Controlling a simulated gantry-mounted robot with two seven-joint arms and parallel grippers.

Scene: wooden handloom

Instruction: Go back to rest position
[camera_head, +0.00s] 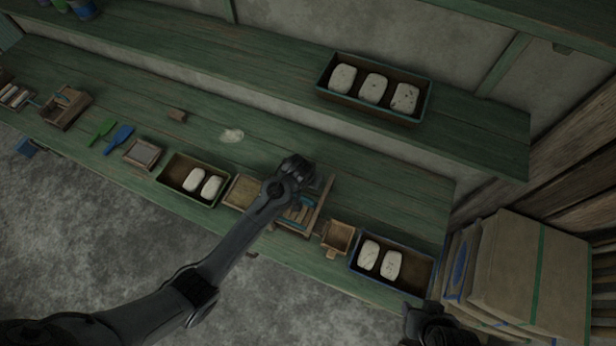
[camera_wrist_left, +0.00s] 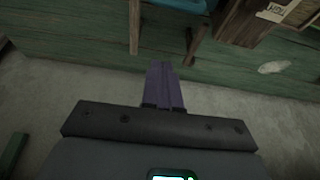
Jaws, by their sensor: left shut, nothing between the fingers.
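My left arm reaches in from the lower left in the head view, and its gripper (camera_head: 296,168) is over the green workbench (camera_head: 350,172). The left wrist view shows its fingers (camera_wrist_left: 163,86) shut together with nothing between them. A small wooden frame with blue parts (camera_head: 303,212) lies beside and partly behind the left arm. A dark part of my right arm, with the right gripper (camera_head: 432,322), shows at the bottom edge of the head view. It is cut off, and its fingers cannot be made out.
Trays with pale oval blocks stand on the bench, one left of the arm (camera_head: 166,179) and one at right (camera_head: 430,273). Another tray (camera_head: 423,106) is on the raised shelf (camera_head: 250,72). Stacked boxes (camera_head: 520,270) stand at the right. Floor (camera_head: 60,220) lies open in front.

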